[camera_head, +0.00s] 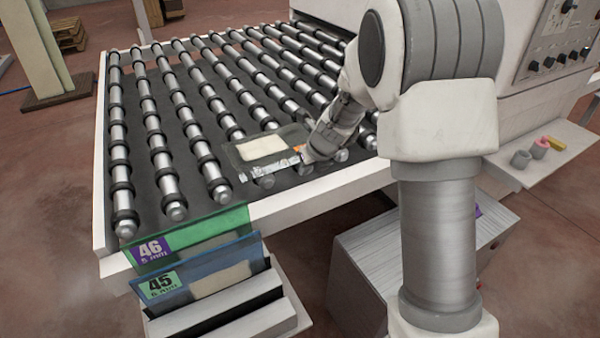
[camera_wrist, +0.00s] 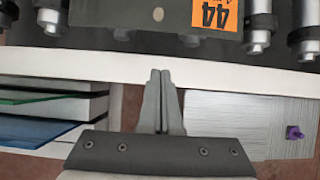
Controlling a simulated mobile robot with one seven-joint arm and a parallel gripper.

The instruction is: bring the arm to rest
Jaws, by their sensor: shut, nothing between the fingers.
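My gripper (camera_wrist: 162,75) is shut and empty in the wrist view, its fingertips together in front of the white edge of the roller table (camera_wrist: 120,66). In the head view my arm reaches over the right part of the roller table (camera_head: 101,150), and the fingertips are hidden behind my own wrist. A glass pane with a pale patch (camera_head: 263,148) lies on the rollers beside my wrist. In the wrist view an orange label marked 44 (camera_wrist: 215,14) shows beyond the fingers, on a dark surface.
Panes labelled 46 (camera_head: 152,249) and 45 (camera_head: 162,285) stand in a rack (camera_head: 230,310) at the table's front. A grey box (camera_head: 365,265) stands below the table. A shelf (camera_head: 545,165) with small rings is at right, under a control panel (camera_head: 560,45).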

